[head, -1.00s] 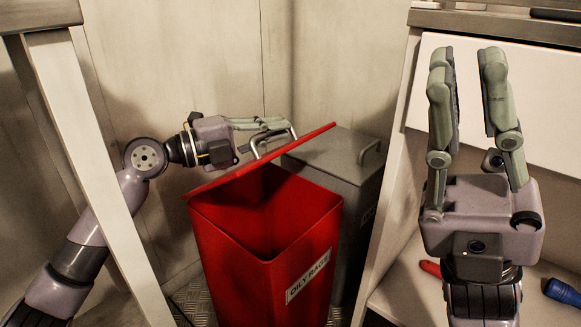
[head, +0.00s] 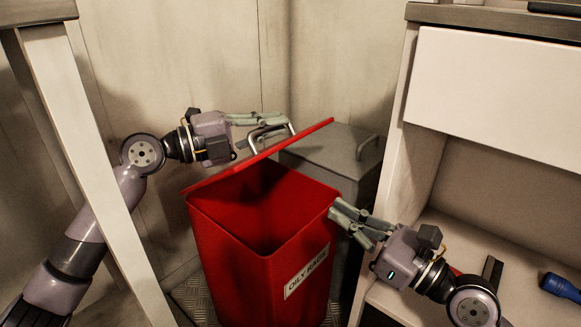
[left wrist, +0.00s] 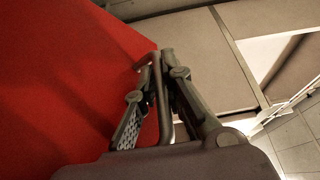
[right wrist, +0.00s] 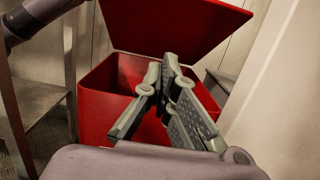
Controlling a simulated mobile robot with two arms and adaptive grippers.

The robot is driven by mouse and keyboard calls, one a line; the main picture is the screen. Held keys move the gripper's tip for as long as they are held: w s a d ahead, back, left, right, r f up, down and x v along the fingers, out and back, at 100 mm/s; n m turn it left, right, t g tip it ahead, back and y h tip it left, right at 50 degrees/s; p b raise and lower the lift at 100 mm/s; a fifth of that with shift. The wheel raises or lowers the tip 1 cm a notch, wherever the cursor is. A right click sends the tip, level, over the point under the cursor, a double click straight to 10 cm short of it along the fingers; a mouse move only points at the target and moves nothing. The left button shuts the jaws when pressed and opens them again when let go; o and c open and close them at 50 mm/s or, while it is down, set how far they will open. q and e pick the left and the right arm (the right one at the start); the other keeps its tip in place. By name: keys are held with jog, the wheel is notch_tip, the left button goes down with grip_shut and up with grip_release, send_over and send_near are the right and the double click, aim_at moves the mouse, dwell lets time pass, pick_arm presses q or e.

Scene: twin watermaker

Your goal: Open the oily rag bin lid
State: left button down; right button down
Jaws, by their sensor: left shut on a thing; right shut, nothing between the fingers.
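The red oily rag bin (head: 232,240) stands upright with its label facing front right, and its inside is visible. Its red lid (head: 275,152) is raised and tilted over the back of the opening; the lid also shows in the left wrist view (left wrist: 70,85). My left gripper (head: 275,122) is shut on the metal lid handle (head: 256,141), which shows between its fingers in the left wrist view (left wrist: 163,105). My right gripper (head: 338,210) is shut and empty at the bin's right rim. In the right wrist view its fingertips (right wrist: 170,62) overlap the bin opening; I cannot tell whether they touch.
A grey lidded bin (head: 345,160) stands close behind and right of the red bin. A white cabinet (head: 490,95) with an open shelf is at the right, with a blue-handled tool (head: 562,287) on the shelf. A pale post (head: 85,160) stands at the left.

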jog(key=w+a+r, duration=0.5)
jog(key=w+a, duration=0.1)
jog(key=a, duration=0.3)
jog(key=shift+w+a, duration=0.2)
jog(key=shift+w, duration=0.15)
